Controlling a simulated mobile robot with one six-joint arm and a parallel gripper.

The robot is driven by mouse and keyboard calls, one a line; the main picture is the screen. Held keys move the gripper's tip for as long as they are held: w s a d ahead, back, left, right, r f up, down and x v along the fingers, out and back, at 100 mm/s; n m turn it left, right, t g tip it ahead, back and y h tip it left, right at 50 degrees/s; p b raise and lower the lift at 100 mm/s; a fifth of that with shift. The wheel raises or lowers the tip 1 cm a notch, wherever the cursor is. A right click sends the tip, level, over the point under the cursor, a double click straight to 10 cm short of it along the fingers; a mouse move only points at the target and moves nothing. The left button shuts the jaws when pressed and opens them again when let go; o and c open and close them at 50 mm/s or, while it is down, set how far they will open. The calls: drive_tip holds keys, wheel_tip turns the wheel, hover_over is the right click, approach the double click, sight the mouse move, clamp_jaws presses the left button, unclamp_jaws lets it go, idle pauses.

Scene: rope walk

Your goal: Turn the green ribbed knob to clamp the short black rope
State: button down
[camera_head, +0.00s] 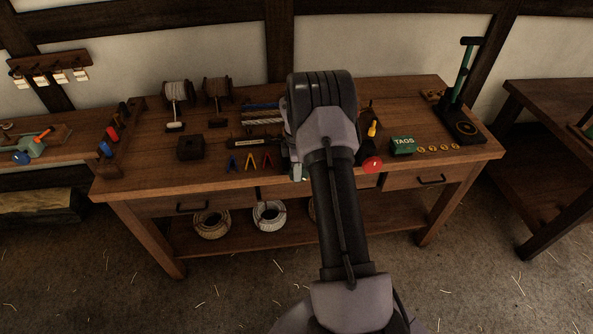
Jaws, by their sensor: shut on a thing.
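My arm runs up the middle of the picture and ends over the front of the wooden workbench (160,172). My gripper's fingers are hidden behind my own arm, so I cannot see what they touch. A small grey-green fitting (292,166) shows in part at the left edge of my arm, near the bench's front edge; I cannot tell what it is. I cannot make out the green ribbed knob or the short black rope; my arm covers that part of the bench.
To the left lie small coloured V-shaped tools (250,162), a black block (190,147) and rope reels (177,95). To the right are a red round thing (372,164), a yellow-handled tool (372,129), a green TAGS box (403,145) and a tall lever tool (464,75). Rope coils (212,232) lie below.

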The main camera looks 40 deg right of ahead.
drive_tip(key=shift+y, duration=0.3)
drive_tip(key=shift+s+d+t+y, duration=0.1)
drive_tip(key=shift+d+t+y, duration=0.15)
drive_tip(key=shift+t+y, duration=0.4)
drive_tip(key=t+y+b, duration=0.2)
drive_tip(key=y+b, duration=0.1)
drive_tip(key=shift+s+d+f, duration=0.15)
drive_tip(key=shift+d, duration=0.1)
drive_tip(key=y+b, duration=0.1)
drive_tip(key=t+y+b, duration=0.1)
drive_tip(key=b, duration=0.1)
drive_tip(key=t+y+b, duration=0.1)
drive_tip(key=y, duration=0.1)
drive_tip(key=shift+s+d+f+b, duration=0.15)
drive_tip(key=shift+s+d+b, duration=0.05)
drive_tip(key=shift+d+b, duration=0.1)
drive_tip(key=shift+d+t+y+b, duration=0.1)
drive_tip(key=shift+t+y+b, duration=0.65)
drive_tip(key=shift+b, duration=0.5)
drive_tip(key=shift+s+y+b, duration=0.1)
drive_tip(key=shift+y+b, duration=0.5)
drive_tip(key=shift+b, duration=0.2)
drive_tip(key=shift+t, duration=0.4)
drive_tip(key=shift+y, duration=0.3)
